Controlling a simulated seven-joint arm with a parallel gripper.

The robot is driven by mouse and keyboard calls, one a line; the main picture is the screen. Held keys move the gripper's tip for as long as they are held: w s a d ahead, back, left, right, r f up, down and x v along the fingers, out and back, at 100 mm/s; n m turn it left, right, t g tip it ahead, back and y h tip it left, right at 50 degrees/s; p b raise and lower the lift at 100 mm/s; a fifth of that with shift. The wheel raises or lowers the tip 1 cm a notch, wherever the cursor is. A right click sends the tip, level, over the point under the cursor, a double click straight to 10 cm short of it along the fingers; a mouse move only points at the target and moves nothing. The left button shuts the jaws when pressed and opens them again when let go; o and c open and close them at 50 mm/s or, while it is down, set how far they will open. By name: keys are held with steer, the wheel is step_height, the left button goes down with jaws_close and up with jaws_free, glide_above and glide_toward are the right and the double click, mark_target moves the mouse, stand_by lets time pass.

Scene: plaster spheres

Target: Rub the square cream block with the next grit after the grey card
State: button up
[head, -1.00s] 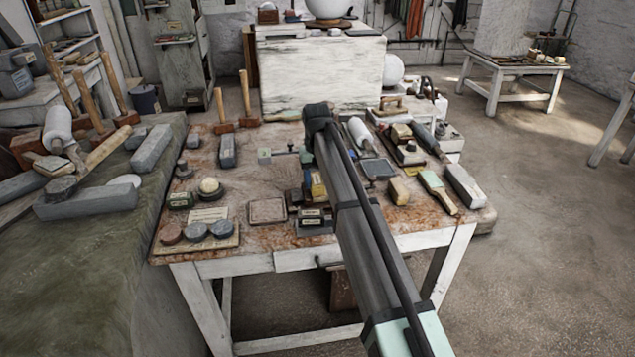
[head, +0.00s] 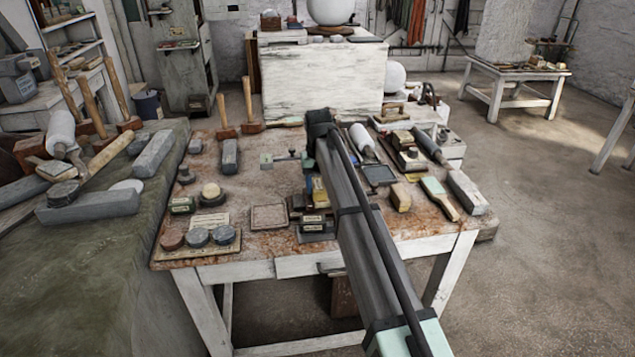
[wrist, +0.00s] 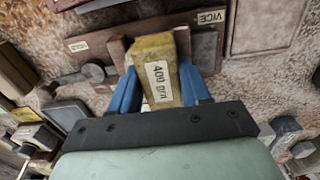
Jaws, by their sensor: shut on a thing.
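My gripper (wrist: 160,95) is shut on a yellowish block (wrist: 153,52), its blue fingers on either side. The block's white label reads "400" and a word that looks like "grit". In the head view the block shows as a small yellow patch (head: 320,192) beside my arm, which hides much of the gripper. I cannot single out the square cream block or the grey card with certainty.
A flat tan slab (head: 268,217) lies left of my arm. Dark labelled blocks (head: 314,226) sit close by the arm.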

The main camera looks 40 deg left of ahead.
steer(key=shift+s+d, duration=0.9)
steer(key=shift+w+a+r, duration=0.75)
steer(key=shift+w+a, duration=0.1)
steer(key=shift+r, duration=0.1)
steer(key=shift+r, duration=1.15)
steer(key=shift+r, duration=0.1)
steer(key=shift+r, duration=1.95)
